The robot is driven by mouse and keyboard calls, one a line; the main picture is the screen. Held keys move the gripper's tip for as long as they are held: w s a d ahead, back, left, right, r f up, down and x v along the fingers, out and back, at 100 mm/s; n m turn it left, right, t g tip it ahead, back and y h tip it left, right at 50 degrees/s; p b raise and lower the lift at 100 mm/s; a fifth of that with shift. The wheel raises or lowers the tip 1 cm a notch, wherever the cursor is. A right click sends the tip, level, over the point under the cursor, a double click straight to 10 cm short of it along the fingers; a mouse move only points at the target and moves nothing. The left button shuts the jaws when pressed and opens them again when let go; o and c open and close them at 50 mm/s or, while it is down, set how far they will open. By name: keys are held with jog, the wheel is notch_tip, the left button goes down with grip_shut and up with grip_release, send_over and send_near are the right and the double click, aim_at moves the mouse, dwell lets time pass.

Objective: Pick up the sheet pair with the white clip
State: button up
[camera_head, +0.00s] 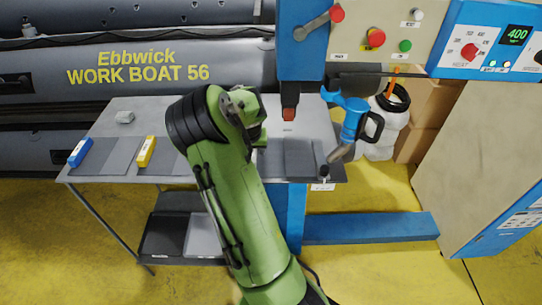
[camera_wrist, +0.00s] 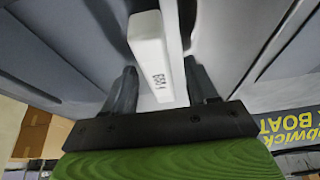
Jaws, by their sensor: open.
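The white clip (camera_wrist: 150,55) shows in the wrist view as a pale block with small dark print. It sits between the two fingers of my gripper (camera_wrist: 162,82), which is open. Grey sheet material (camera_wrist: 65,50) lies around and beyond the clip; I cannot tell which parts belong to its pair. In the head view my green arm reaches over the table and hides the gripper and the white clip. A grey sheet pair (camera_head: 301,158) shows just right of the arm.
A blue machine (camera_head: 300,70) overhangs the table, with a blue hand tool (camera_head: 352,118) at right. Grey boat tubes (camera_head: 230,70) stand behind.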

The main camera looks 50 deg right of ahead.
jog(key=shift+c, duration=0.9)
grip_shut()
